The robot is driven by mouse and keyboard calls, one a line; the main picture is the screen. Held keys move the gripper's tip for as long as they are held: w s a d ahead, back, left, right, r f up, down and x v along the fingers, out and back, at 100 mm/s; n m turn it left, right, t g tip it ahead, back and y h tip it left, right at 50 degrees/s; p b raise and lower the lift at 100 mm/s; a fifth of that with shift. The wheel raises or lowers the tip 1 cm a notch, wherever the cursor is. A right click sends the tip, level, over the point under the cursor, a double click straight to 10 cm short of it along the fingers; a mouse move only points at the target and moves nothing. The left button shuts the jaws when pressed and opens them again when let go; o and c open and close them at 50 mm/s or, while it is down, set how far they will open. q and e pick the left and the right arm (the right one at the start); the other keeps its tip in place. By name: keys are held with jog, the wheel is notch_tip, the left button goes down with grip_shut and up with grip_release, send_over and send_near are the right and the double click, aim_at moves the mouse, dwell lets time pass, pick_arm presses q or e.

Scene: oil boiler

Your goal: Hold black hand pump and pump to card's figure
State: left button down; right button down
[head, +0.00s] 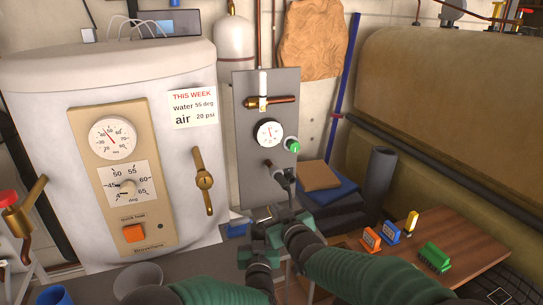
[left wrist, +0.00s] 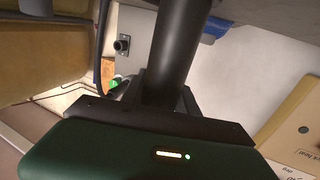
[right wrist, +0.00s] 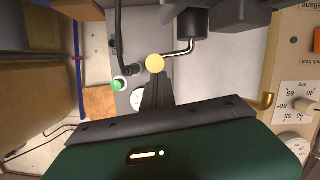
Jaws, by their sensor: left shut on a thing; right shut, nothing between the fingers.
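The black hand pump shows as a thick dark cylinder (left wrist: 180,50) in the left wrist view. My left gripper (left wrist: 166,98) is shut around it. In the head view my left gripper (head: 262,222) and right gripper (head: 288,208) are close together and hide most of the pump. In the right wrist view my right gripper (right wrist: 158,85) is shut and empty, its tips just behind a yellow ball (right wrist: 155,63) on a bent metal rod; contact is unclear. The card (head: 194,108) reads water 55 deg, air 20 psi. The round gauge (head: 269,132) is too small to read.
The grey panel (head: 251,100) carries the gauge, a green knob (head: 294,145) and a copper pipe fitting (head: 270,101). The white boiler (head: 60,80) stands left. A wooden table (head: 462,245) at right holds several small coloured blocks. A dark cylinder (head: 381,175) stands behind it.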

jog(key=s+d+r, duration=0.2)
jog(key=s+r, duration=0.3)
jog(key=s, duration=0.4)
jog(key=shift+s+r, duration=0.25)
jog(key=shift+r, duration=0.15)
jog(key=shift+r, duration=0.15)
notch_tip(320, 180, up, 5)
jog(key=shift+f, duration=0.15)
dwell(0.3)
